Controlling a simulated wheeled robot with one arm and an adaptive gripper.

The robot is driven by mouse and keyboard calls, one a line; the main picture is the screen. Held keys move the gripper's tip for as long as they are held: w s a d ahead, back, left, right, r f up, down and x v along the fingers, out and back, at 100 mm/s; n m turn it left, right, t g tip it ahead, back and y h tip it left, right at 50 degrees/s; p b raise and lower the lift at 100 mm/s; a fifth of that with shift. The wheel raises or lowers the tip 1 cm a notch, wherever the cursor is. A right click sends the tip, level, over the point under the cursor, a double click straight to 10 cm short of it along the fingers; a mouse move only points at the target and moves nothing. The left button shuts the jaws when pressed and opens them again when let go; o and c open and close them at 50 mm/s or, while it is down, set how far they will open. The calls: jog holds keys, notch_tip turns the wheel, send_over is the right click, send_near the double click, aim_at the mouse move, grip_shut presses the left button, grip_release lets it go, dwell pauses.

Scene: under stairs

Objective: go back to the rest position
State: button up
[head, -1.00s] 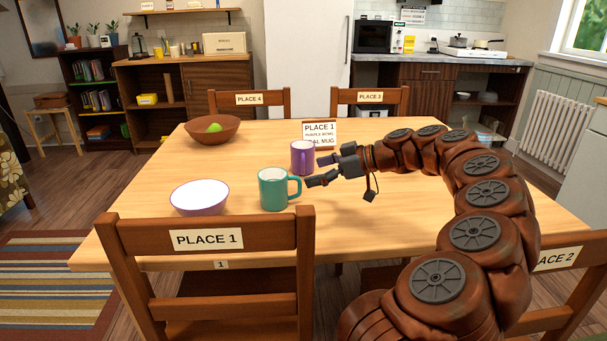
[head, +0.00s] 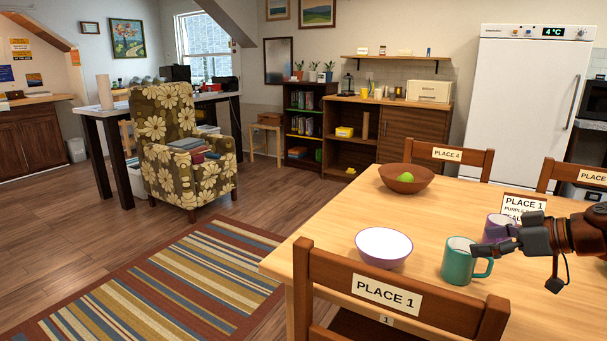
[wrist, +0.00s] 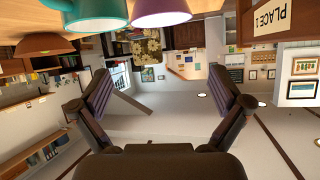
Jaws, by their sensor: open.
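My gripper (head: 503,240) is over the right part of the dining table, just right of the teal mug (head: 461,262) and in front of the purple mug (head: 499,227). In the wrist view my gripper (wrist: 160,95) has its two fingers spread wide with nothing between them. In the head view my gripper partly hides the purple mug. Most of my arm is out of the frame at right.
The PLACE 1 chair (head: 400,297) stands in front. A striped rug (head: 165,285) and open floor lie to the left.

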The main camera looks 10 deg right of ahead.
jog(key=s+a+r+g+p, duration=0.2)
jog(key=s+a+r+p, duration=0.15)
jog(key=a, duration=0.45)
jog(key=s+a+r+g+h+p, duration=0.1)
jog(key=s+a+r+g+p, duration=0.2)
jog(key=a, duration=0.6)
jog(key=s+a+r+g+p, duration=0.2)
jog(key=a+p, duration=0.2)
jog(key=a, duration=0.4)
jog(key=s+m+g+h+p, duration=0.4)
jog(key=s+p, duration=0.9)
jog(key=s, duration=0.8)
jog(key=m+h, duration=0.2)
jog(key=h, duration=0.1)
jog(key=shift+s+r+m, duration=0.2)
jog(key=shift+s+m, duration=0.1)
jog(key=shift+m, duration=0.1)
